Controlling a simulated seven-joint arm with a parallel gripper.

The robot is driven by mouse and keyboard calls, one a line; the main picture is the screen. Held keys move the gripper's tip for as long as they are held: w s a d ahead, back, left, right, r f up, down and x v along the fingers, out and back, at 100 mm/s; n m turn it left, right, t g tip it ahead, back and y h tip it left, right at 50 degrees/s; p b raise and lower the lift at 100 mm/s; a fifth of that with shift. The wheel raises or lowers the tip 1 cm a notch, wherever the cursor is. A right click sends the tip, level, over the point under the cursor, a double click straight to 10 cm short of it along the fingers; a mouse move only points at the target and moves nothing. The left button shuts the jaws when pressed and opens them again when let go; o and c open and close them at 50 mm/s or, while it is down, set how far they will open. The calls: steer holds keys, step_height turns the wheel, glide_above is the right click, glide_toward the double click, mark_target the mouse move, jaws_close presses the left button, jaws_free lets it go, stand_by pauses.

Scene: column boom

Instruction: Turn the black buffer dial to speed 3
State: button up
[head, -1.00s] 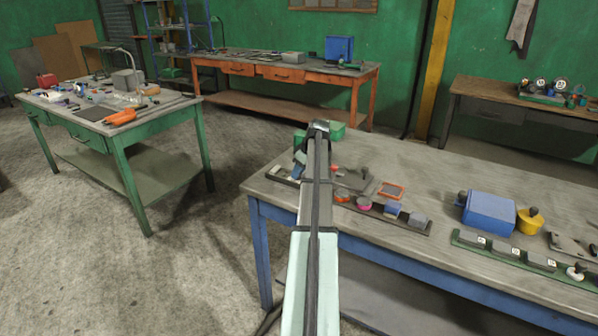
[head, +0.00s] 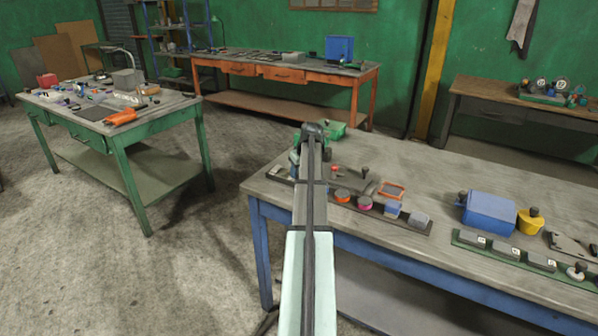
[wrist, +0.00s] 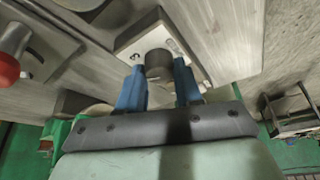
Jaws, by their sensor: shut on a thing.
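In the wrist view, the black dial (wrist: 159,63) is a short dark cylinder standing out from a pale plate (wrist: 128,44) with small dark marks. My gripper (wrist: 160,78) has its two blue fingers on either side of the dial and is shut on it. The speed marks are too small and partly hidden to read, so I cannot tell the setting. In the head view my arm hides the dial and most of the gripper; a bit of blue finger (head: 294,157) shows at the left end of the blue-legged bench.
A red-tipped lever (wrist: 8,68) is close by in the wrist view. A green box (head: 333,130) stands behind my wrist.

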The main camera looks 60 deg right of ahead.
steer(key=shift+w+a+m+g+h, duration=0.1)
steer(key=shift+m+g+h, duration=0.4)
steer(key=shift+m, duration=1.4)
steer(key=shift+h, duration=0.3)
steer(key=o, duration=1)
steer(key=v, duration=1.3)
steer(key=shift+r, duration=0.4)
